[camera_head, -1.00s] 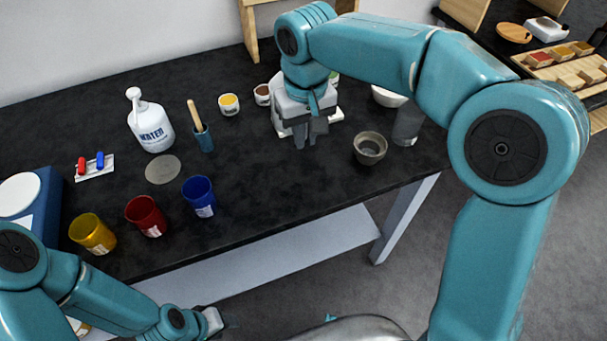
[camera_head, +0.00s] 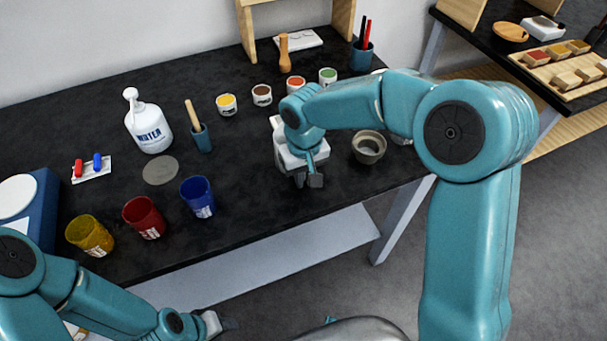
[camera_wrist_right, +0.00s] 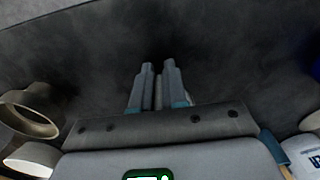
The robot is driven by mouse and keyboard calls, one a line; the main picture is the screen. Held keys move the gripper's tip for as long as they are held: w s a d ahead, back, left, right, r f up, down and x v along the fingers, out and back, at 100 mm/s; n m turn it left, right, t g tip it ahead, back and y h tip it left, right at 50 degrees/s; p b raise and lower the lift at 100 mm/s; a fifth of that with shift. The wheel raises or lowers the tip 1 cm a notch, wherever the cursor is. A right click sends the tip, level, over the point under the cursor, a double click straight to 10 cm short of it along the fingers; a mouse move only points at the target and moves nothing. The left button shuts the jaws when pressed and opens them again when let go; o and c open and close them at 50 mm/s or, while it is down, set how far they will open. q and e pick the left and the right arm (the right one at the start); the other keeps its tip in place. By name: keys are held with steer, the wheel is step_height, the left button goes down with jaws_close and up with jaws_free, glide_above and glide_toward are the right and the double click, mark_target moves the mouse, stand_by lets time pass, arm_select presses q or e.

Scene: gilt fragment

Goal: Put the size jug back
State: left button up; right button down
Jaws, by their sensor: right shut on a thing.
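My right gripper (camera_head: 308,181) is low over the front part of the black table, left of a grey-brown bowl (camera_head: 368,148). In the right wrist view its fingers (camera_wrist_right: 158,72) point at the dark tabletop and are close together on a thin grey thing (camera_wrist_right: 158,94), mostly hidden between them. I cannot tell what that thing is. No vessel is clearly marked as the size jug. A white bottle marked WATER (camera_head: 150,122) stands upright at the left, behind a flat grey disc (camera_head: 160,170). My left gripper (camera_head: 226,323) is low, in front of the table; its opening is unclear.
Yellow (camera_head: 90,234), red (camera_head: 145,217) and blue (camera_head: 198,197) cups stand along the front left. A blue holder (camera_head: 201,138) with a wooden handle and several small paint pots (camera_head: 227,105) stand farther back. Bare tabletop lies between the blue cup and my right gripper.

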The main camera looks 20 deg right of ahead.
steer(key=shift+f, duration=0.1)
steer(key=c, duration=1.2)
jaws_free()
steer(key=shift+o, duration=0.2)
steer(key=r, duration=1.2)
steer(key=shift+s+r+p, duration=0.2)
steer(key=shift+p, duration=0.1)
